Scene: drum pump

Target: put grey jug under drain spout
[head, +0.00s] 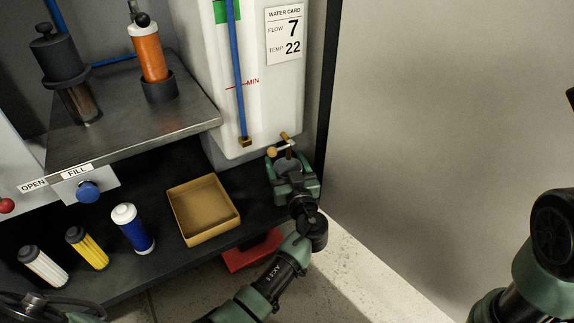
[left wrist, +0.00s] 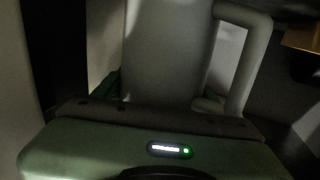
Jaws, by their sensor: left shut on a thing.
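The grey jug (head: 288,166) stands below the brass drain spout (head: 280,147) at the lower right corner of the white tank. The spout hides part of the jug's top. My left gripper (head: 291,180) is shut on the jug from the near side. In the left wrist view the jug (left wrist: 165,50) fills the middle, upright, with its handle (left wrist: 258,60) to the right. Whether the jug's base touches the shelf is hidden. My right gripper is out of view; only part of my right arm shows at the right edge.
An open cardboard box (head: 203,210) lies left of the jug on the dark shelf. Blue, yellow and white cartridges (head: 132,229) stand farther left. A grey wall panel (head: 430,130) closes off the right side. A red object (head: 252,252) lies under the shelf edge.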

